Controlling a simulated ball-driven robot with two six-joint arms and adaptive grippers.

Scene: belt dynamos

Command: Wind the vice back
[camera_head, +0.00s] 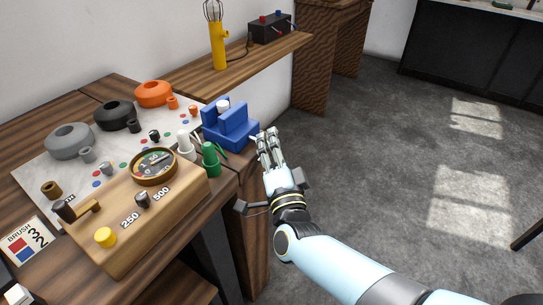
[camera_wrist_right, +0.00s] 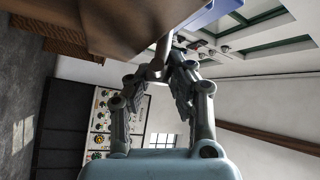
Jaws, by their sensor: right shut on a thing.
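The blue vice (camera_head: 230,128) stands at the right end of the wooden bench, with a small white and dark part between its upright jaws. My right gripper (camera_head: 268,137) is just right of the vice, its fingers at the vice's right side. In the right wrist view, my right gripper (camera_wrist_right: 163,75) is shut on a thin grey handle bar (camera_wrist_right: 163,50). The bar runs up toward the blue vice edge (camera_wrist_right: 212,12). The fingers hide part of the bar. My left gripper is not in view.
A wooden box with a round gauge (camera_head: 153,166) stands left of the vice, green (camera_head: 211,160) and white (camera_head: 184,143) cone-shaped items beside it. Coloured rings (camera_head: 153,94) lie behind. A shelf holds a yellow tool (camera_head: 218,50). The floor at right is open.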

